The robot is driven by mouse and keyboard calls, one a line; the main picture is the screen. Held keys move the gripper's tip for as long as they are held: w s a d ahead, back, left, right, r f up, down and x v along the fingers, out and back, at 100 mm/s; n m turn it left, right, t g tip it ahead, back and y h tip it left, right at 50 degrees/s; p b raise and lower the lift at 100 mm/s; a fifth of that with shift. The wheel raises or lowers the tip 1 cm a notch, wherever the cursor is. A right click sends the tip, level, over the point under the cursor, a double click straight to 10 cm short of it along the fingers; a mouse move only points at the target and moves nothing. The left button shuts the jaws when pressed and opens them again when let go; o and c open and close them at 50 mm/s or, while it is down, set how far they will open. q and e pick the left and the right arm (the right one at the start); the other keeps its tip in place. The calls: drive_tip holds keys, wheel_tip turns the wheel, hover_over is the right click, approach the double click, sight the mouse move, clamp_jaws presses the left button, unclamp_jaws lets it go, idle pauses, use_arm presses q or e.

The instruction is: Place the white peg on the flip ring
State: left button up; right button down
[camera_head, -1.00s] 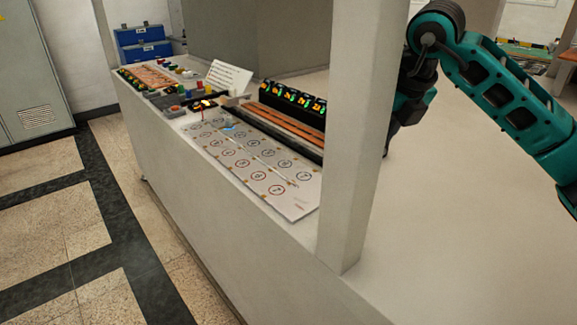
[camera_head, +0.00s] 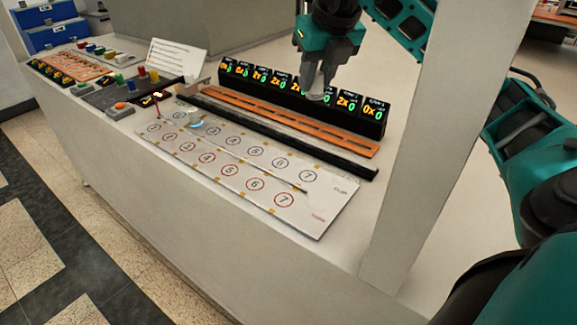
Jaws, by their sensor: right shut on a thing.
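My right gripper (camera_head: 322,80) points down at the top middle, in front of the row of black displays. It is shut on a small whitish thing, which looks like the white peg (camera_head: 317,85); the fingers hide part of it. A white board (camera_head: 325,208) with two rows of numbered circles lies on the counter, to the lower left of the gripper. A small pale blue and white piece (camera_head: 198,127) lies near the board's far left end. I cannot tell whether it is the flip ring. My left gripper is not in view.
A white pillar (camera_head: 440,130) stands right of the board. An orange slotted strip (camera_head: 290,122) and a black rail (camera_head: 280,133) run behind the board. Buttons, coloured pegs and a white text card (camera_head: 177,57) stand at the left. The counter (camera_head: 350,250) has bare room in front of the pillar.

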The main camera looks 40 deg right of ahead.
drive_tip(key=shift+w, duration=0.3)
drive_tip(key=shift+w+f, duration=0.1)
drive_tip(key=shift+f, duration=0.05)
wheel_tip(320, 180, down, 20)
drive_tip(key=shift+r+b, duration=0.25)
drive_tip(key=shift+b, duration=0.3)
drive_tip(key=c, duration=0.7)
unclamp_jaws()
drive_tip(key=v, duration=1.2)
